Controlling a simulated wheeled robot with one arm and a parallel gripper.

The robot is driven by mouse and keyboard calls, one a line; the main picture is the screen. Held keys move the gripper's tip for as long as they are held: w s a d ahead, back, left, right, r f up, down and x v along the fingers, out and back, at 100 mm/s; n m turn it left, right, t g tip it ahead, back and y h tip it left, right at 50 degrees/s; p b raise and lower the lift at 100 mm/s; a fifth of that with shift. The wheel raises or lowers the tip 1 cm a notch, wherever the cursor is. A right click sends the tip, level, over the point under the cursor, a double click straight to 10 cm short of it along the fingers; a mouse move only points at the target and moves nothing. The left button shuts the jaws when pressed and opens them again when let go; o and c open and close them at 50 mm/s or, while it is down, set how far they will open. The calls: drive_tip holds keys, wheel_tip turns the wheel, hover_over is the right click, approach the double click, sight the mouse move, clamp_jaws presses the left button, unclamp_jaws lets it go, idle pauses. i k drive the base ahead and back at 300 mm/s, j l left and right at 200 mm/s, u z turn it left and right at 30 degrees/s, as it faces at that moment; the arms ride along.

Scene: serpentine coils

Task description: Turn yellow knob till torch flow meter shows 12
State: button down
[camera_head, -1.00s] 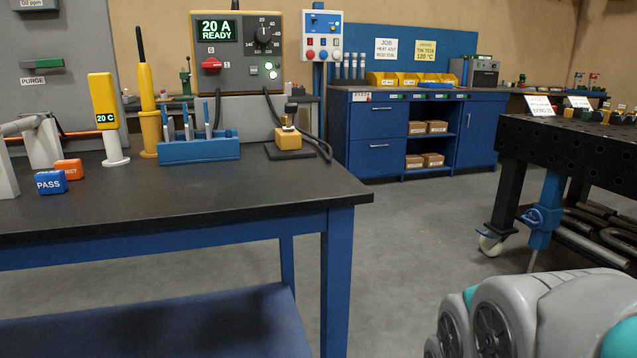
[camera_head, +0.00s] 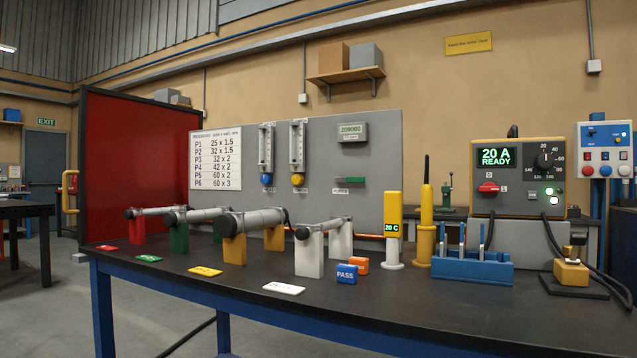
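The yellow knob (camera_head: 298,180) sits at the foot of the right one of two clear flow meter tubes on the grey back panel. Its flow meter (camera_head: 298,145) stands upright above it; the scale and float are too small to read. A second flow meter (camera_head: 266,147) with a blue knob (camera_head: 265,181) is just to its left. The labels under both knobs are too small to read. My gripper is not in view now.
A black-topped bench (camera_head: 440,300) stands before the panel. Pipes on coloured stands, including a yellow stand (camera_head: 235,248), lie in front of the meters. A welding unit (camera_head: 517,178) reads "20 A READY". A red screen (camera_head: 135,165) is at left.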

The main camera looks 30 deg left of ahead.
sight(297, 179)
drive_tip(key=u, duration=1.25)
